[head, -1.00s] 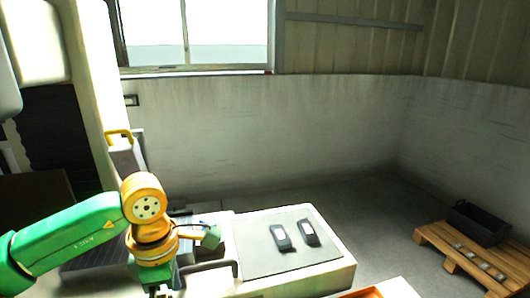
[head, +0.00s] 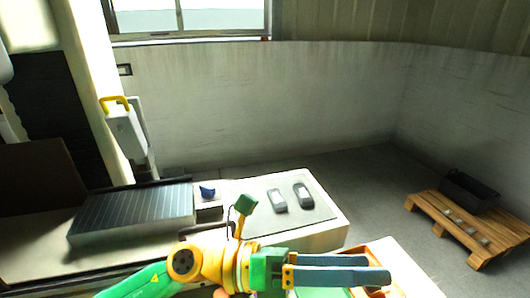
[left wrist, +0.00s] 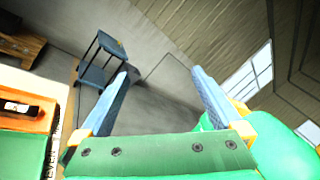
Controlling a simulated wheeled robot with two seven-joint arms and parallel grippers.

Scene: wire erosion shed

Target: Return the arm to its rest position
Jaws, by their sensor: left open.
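My left arm, green and yellow, reaches in from the bottom left of the head view, low over the near edge of the white bench (head: 325,237). My left gripper (head: 380,269) is at the bottom centre, pointing right, its two blue-grey fingers apart and nothing between them. It also shows open and empty in the left wrist view (left wrist: 160,75). In the head view the fingers overlap part of an orange-rimmed tray (head: 385,254). My right gripper is in neither view.
Two handheld devices (head: 277,200) (head: 303,194) lie on a grey mat (head: 300,217). A ribbed dark block (head: 135,215) is left of them. A wooden pallet (head: 450,228) with a black crate (head: 468,194) stands right. A shelved cart (left wrist: 98,62) shows in the left wrist view.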

